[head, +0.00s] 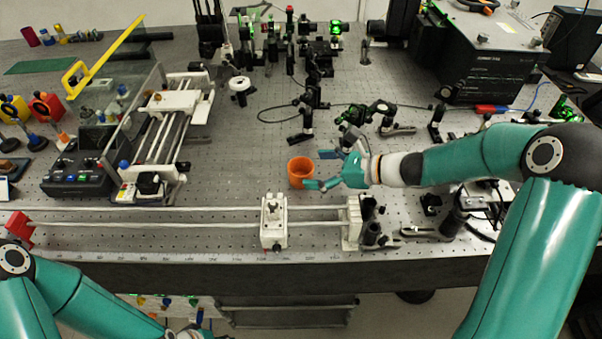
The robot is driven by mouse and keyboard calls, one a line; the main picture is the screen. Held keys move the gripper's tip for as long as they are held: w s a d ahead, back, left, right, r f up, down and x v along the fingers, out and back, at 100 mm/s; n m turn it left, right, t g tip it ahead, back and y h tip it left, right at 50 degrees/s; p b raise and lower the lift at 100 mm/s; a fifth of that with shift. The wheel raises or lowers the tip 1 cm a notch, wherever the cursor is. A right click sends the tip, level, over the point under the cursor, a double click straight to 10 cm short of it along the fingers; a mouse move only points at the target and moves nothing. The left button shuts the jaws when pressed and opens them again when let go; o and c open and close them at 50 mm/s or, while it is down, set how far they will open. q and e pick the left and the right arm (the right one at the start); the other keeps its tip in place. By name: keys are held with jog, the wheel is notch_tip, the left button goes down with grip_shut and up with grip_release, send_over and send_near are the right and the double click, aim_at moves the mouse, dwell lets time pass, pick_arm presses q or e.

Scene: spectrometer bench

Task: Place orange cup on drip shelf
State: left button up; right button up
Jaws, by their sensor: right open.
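The orange cup (301,174) stands upright on the perforated metal bench (235,165), near the middle of the view. My right gripper (318,170) comes in from the right with its fingers spread. Its fingertips are at the cup's right side, one toward the back and one toward the front; I cannot tell whether they touch it. I cannot tell for sure which thing is the drip shelf.
A white rail with a carriage (274,222) runs along the bench front. A metal-railed frame (180,125) stands left of the cup. Black optics posts (307,118) stand behind it. Another shelf-like rack (285,315) shows below the bench edge. Bare bench lies left of the cup.

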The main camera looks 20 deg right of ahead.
aim_at(291, 167)
jog(key=p+x, duration=0.1)
jog(key=x, duration=0.3)
jog(key=shift+w+a, duration=0.2)
jog(key=shift+a, duration=0.1)
jog(key=c, duration=1.2)
jog(key=shift+c, duration=0.2)
